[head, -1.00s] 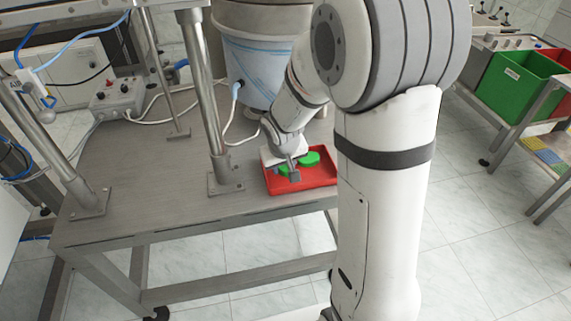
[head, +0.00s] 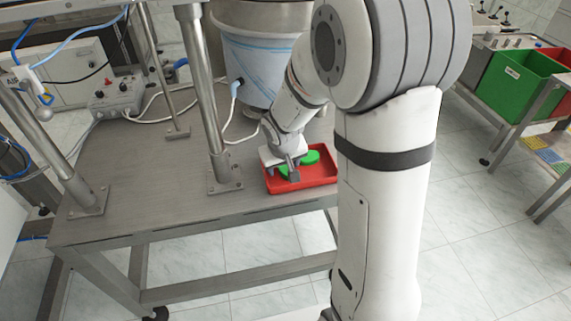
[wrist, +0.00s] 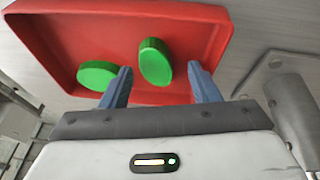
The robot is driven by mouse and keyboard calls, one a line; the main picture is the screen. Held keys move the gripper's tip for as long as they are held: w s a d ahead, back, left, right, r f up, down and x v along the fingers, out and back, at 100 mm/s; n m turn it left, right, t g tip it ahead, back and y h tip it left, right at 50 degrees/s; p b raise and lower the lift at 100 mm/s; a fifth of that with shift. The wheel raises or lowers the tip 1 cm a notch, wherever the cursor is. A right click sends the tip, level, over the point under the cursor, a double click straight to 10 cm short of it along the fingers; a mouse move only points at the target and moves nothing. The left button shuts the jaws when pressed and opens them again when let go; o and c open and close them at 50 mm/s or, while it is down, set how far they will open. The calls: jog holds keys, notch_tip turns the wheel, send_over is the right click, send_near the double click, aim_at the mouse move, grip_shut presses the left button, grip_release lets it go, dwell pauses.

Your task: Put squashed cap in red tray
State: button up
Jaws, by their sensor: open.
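The red tray (head: 318,181) sits on the steel table near its right front edge; it also fills the upper part of the wrist view (wrist: 75,33). Two green caps are in the tray. In the wrist view one green cap (wrist: 155,62) is tilted and lies ahead of and between the fingers; the other green cap (wrist: 98,75) is left of the left finger. In the head view one cap (head: 311,157) shows beside my gripper. My gripper (wrist: 160,80) is open over the tray, its fingers apart. I cannot tell which cap is squashed.
Steel posts (head: 211,110) rise from the table (head: 130,190) left of the tray. A large bucket (head: 255,65) hangs behind my gripper. A control box (head: 117,95) and cables are at the back left. A green bin (head: 515,88) stands far right.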

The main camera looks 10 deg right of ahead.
jog(key=shift+r+p, duration=0.35)
jog(key=shift+r, duration=0.2)
jog(key=d+p+v, duration=0.1)
jog(key=p+v, duration=0.1)
jog(key=v, duration=1)
jog(key=s+r+g, duration=0.1)
jog(key=s, duration=0.7)
jog(key=s+d+r+m+y, duration=0.1)
jog(key=s, duration=0.7)
jog(key=shift+s+d+r+m+g, duration=0.25)
jog(key=shift+d+r+m+g, duration=0.05)
jog(key=shift+r+g, duration=0.1)
